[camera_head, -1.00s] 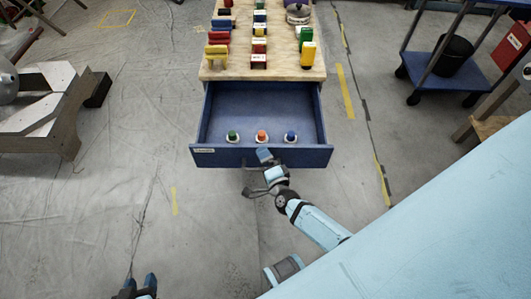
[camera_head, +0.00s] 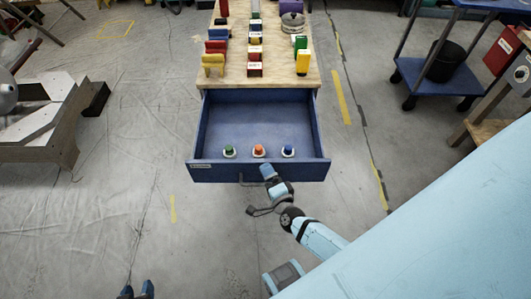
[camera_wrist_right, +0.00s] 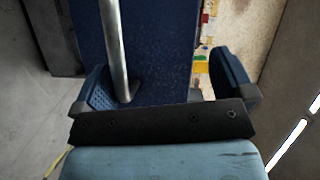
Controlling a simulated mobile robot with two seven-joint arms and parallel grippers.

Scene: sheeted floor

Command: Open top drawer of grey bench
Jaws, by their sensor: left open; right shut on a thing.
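The blue drawer (camera_head: 215,172) stands pulled far out from under the wooden-topped bench (camera_head: 232,80). Its tray holds a green button (camera_head: 229,151), an orange button (camera_head: 259,150) and a blue button (camera_head: 288,151) near the front. In the right wrist view the metal handle bar (camera_wrist_right: 115,45) lies against the left finger, before the blue front (camera_wrist_right: 160,50). My left gripper (camera_head: 137,291) is open and empty at the bottom edge, only its fingertips in view.
Coloured blocks (camera_head: 255,50) stand in rows on the bench top. A blue trolley (camera_head: 437,76) with a black bin (camera_head: 452,59) stands at the right. A metal-and-wood structure (camera_head: 45,125) stands at the left. The floor left of the drawer is clear.

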